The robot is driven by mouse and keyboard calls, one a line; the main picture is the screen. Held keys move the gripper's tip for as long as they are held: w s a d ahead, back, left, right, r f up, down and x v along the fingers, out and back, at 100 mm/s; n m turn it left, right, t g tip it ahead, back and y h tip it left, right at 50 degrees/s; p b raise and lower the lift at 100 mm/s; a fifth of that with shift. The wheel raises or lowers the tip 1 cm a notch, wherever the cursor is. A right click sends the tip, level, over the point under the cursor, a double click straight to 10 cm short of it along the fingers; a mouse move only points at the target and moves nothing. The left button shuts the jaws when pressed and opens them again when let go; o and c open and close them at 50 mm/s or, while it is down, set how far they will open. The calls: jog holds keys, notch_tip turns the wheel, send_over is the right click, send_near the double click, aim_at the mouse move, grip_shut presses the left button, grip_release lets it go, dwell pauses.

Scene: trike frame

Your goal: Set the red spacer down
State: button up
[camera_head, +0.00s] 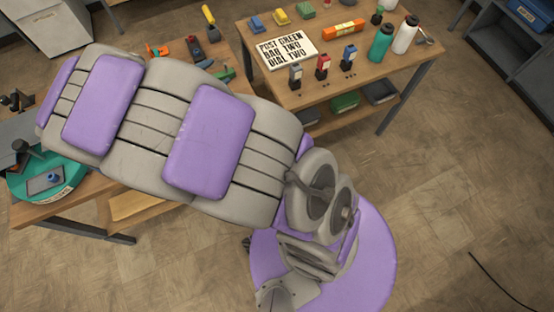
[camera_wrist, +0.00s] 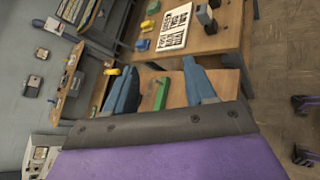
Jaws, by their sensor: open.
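My gripper (camera_wrist: 160,66) is open in the wrist view, its two blue-grey fingers apart with nothing held between them. Beyond the fingers, a green block (camera_wrist: 161,93) lies on a wooden tabletop. I cannot make out the red spacer with certainty in either view. A red upright block (camera_head: 322,64) stands on the right-hand table in the head view, between a grey one (camera_head: 295,74) and a blue one (camera_head: 348,56). My large grey and lilac arm hides much of the left-hand table, and I cannot make out the gripper in the head view.
A sign (camera_head: 286,51) reads "POST GREEN BAR TWO DIAL TWO". Near it are an orange bar (camera_head: 343,28), a teal bottle (camera_head: 381,42) and a white bottle (camera_head: 405,34). A turquoise round tray (camera_head: 22,190) sits at the far left. Open floor (camera_head: 460,190) lies at right.

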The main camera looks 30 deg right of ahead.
jog(key=s+d+r+m+g+y, duration=0.1)
jog(key=s+d+r+m+g, duration=0.1)
jog(key=s+d+m+g, duration=0.5)
jog(key=s+d+r+m+g+y, duration=0.15)
jog(key=s+d+m, duration=0.25)
jog(key=s, duration=0.6)
jog(key=s+a+r+m+y, duration=0.1)
jog(key=s+a+m+y, duration=0.2)
jog(key=s, duration=0.4)
jog(key=s+a+r+m+y, duration=0.1)
jog(key=s+a+m+y, duration=0.3)
jog(key=s, duration=0.4)
jog(key=shift+s+a+y, duration=0.3)
jog(key=shift+a+y, duration=0.35)
jog(key=shift+y, duration=0.3)
jog(key=shift+g, duration=0.25)
